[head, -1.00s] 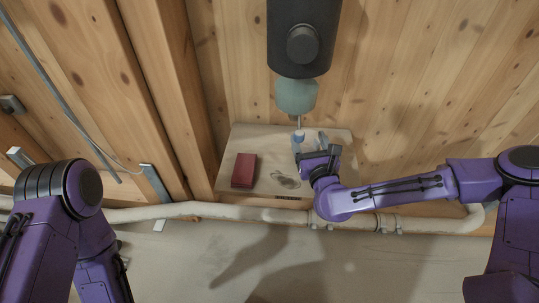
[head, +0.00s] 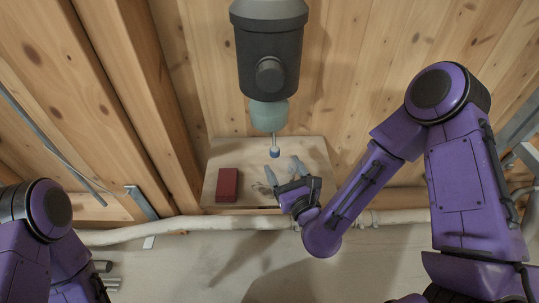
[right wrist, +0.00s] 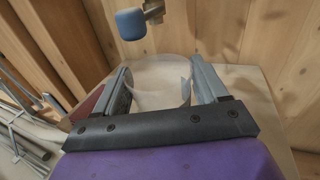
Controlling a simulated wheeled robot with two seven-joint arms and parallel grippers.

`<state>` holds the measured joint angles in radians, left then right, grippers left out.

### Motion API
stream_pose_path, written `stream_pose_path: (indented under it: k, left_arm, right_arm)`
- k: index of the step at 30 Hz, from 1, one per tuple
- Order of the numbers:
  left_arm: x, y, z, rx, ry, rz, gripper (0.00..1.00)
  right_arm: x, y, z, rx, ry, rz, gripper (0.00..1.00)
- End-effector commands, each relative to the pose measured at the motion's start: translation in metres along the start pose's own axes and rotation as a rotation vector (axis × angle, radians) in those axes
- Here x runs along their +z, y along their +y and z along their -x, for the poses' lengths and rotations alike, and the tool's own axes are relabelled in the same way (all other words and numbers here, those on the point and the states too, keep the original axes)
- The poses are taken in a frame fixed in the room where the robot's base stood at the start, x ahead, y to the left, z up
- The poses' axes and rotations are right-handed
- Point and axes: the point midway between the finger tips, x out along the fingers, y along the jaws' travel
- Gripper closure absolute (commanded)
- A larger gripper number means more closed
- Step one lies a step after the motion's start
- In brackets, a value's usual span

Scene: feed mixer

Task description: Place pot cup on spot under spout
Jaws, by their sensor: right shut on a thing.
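The pot cup (right wrist: 160,84) is a clear, see-through cup. In the right wrist view it stands between the two fingers of my right gripper (right wrist: 165,92), which is shut on it. In the head view my right gripper (head: 284,171) is over the small wooden shelf, just in front of and below the spout (head: 274,152); the cup hardly shows there. The spout has a blue tip, seen beyond the cup in the right wrist view (right wrist: 130,23). I cannot make out a marked spot on the shelf. My left gripper is out of view.
A dark grey mixer (head: 270,50) with a teal lower part (head: 268,114) hangs above the shelf (head: 243,155). A red box (head: 227,185) lies at the shelf's left. A pale pipe (head: 180,223) runs along the shelf's front. The shelf's back left is clear.

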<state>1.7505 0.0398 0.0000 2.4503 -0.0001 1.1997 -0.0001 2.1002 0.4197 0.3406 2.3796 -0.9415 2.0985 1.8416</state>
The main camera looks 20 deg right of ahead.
Motion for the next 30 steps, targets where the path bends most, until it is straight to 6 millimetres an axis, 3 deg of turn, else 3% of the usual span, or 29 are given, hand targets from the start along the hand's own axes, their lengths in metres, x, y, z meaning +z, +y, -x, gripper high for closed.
stream_pose_path:
  k: [6,10,15,21,30]
  left_arm:
    - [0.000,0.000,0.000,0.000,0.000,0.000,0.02]
    - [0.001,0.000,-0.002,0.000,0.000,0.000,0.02]
    - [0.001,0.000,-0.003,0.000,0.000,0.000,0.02]
    - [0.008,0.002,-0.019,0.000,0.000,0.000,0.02]
    - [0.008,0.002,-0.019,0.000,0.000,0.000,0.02]
  right_arm:
    - [0.000,-0.001,-0.067,-0.003,-0.002,0.000,0.56]
    - [0.000,0.000,-0.090,-0.002,-0.001,0.000,0.56]
    - [0.000,0.000,-0.106,0.000,0.000,0.000,0.56]
    - [-0.036,0.002,-0.107,0.001,0.002,0.001,0.56]
    - [-0.038,0.001,-0.107,0.000,0.002,-0.001,0.56]
